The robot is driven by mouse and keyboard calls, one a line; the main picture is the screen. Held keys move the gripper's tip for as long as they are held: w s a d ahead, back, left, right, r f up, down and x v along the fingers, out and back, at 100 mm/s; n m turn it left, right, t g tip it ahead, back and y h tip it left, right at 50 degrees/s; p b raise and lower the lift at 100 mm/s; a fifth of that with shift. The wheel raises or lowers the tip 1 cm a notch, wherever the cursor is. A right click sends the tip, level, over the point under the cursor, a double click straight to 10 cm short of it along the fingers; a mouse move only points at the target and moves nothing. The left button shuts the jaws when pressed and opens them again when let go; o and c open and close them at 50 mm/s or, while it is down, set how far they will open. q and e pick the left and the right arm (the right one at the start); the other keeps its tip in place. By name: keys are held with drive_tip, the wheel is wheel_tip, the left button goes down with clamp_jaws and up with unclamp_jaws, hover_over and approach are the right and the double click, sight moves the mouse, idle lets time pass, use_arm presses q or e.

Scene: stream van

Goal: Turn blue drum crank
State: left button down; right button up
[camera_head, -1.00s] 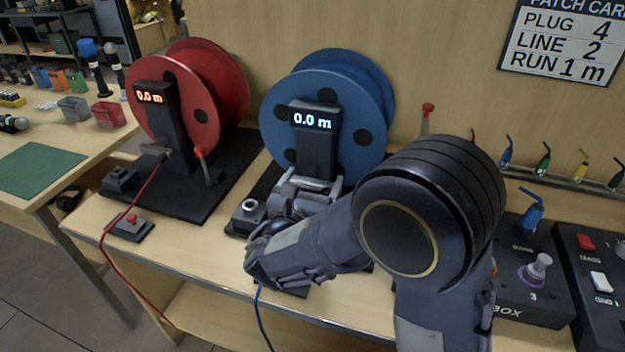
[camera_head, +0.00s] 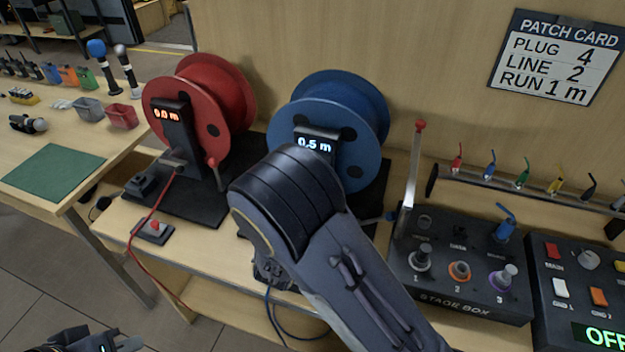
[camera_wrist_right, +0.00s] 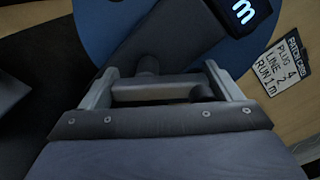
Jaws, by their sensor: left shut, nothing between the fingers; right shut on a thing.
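The blue drum (camera_head: 345,105) stands on the table, its display (camera_head: 314,143) reading 0.5 m. In the head view my right arm covers the lower drum front, its crank and my right gripper. In the right wrist view my right gripper (camera_wrist_right: 160,88) is in front of the blue drum (camera_wrist_right: 100,25) and its dark post (camera_wrist_right: 165,40). My left gripper (camera_head: 95,343) is at the bottom left edge of the head view, shut and empty, away from the drum.
A red drum (camera_head: 190,110) reading 0.0 m stands to the left. A stage box (camera_head: 460,265) and an upright lever with a red knob (camera_head: 413,165) are to the right. A blue cable (camera_head: 272,315) hangs off the table's front edge.

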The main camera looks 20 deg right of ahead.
drive_tip(key=n+p, duration=0.4)
drive_tip(key=shift+w+a+r+n+p, duration=0.15)
drive_tip(key=shift+a+r+n+p, duration=0.15)
drive_tip(key=shift+p, duration=0.1)
drive_tip(key=shift+w+a+f+n+p, duration=0.1)
drive_tip(key=shift+f+n+p, duration=0.1)
drive_tip(key=shift+n+p, duration=0.55)
drive_tip(key=shift+w+a+f+n+p, duration=0.15)
drive_tip(key=shift+n+p, duration=0.4)
drive_tip(key=shift+n, duration=0.3)
drive_tip(key=shift+s+d, duration=0.1)
drive_tip(key=o, duration=0.8)
drive_tip(key=shift+o, duration=0.2)
drive_tip(key=b+v, duration=0.1)
drive_tip(key=v, duration=0.6)
drive_tip(key=shift+s+a+b, duration=0.25)
drive_tip(key=shift+s+b, duration=0.1)
